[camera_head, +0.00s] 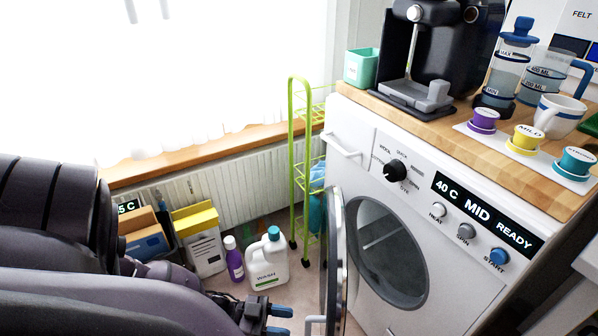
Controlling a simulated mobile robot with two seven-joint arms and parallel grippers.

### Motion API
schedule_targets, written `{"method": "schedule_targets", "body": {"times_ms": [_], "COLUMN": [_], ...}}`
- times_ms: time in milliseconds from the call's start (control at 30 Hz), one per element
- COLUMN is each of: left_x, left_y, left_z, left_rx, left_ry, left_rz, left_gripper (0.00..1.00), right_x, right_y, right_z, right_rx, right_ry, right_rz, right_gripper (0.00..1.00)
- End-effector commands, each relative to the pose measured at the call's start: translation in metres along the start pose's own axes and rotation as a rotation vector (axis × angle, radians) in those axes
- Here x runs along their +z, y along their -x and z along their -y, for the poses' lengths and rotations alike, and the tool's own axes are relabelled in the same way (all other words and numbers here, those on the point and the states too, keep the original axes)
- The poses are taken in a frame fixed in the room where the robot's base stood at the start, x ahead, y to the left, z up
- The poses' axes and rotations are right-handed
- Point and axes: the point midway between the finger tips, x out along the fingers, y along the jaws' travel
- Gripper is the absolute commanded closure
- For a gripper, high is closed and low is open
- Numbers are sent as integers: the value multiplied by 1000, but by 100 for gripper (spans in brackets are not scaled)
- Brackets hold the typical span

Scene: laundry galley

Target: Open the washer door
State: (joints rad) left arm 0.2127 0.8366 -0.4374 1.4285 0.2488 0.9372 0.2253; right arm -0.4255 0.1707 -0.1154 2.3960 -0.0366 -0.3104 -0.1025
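The white washer (455,255) stands at the right under a wooden counter. Its round door (337,265) is swung out from the dark porthole (385,250) and shows nearly edge-on at the porthole's left side. The drum opening is exposed. My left gripper (280,321) is at the bottom centre, to the left of the door and apart from it. Its two blue-tipped fingers are spread with a gap, and nothing shows between them. A small pale piece (315,319), perhaps the door's handle, shows between the gripper and the door. My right gripper is out of view.
A white wash bottle (267,262), a purple bottle (234,260) and boxes (200,240) stand on the floor by the radiator. A green rack (294,170) stands left of the washer. A coffee machine (430,50), jugs and cups crowd the counter (540,182).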

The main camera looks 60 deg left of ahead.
Motion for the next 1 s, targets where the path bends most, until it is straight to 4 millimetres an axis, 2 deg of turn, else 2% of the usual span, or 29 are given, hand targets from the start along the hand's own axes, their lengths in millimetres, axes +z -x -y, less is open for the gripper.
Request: {"method": "schedule_targets", "body": {"times_ms": [133,333,1000], "left_x": [-1,0,0], "left_y": [25,44,47], "left_z": [0,0,0], "left_rx": [-1,0,0], "left_ry": [-1,-1,0], "left_rz": [2,1,1], "left_gripper": [59,59,59], "right_x": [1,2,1], "right_y": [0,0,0], "right_z": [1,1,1], "right_rx": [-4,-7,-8], "right_ry": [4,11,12], "right_rz": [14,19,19], "right_gripper": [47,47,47]}}
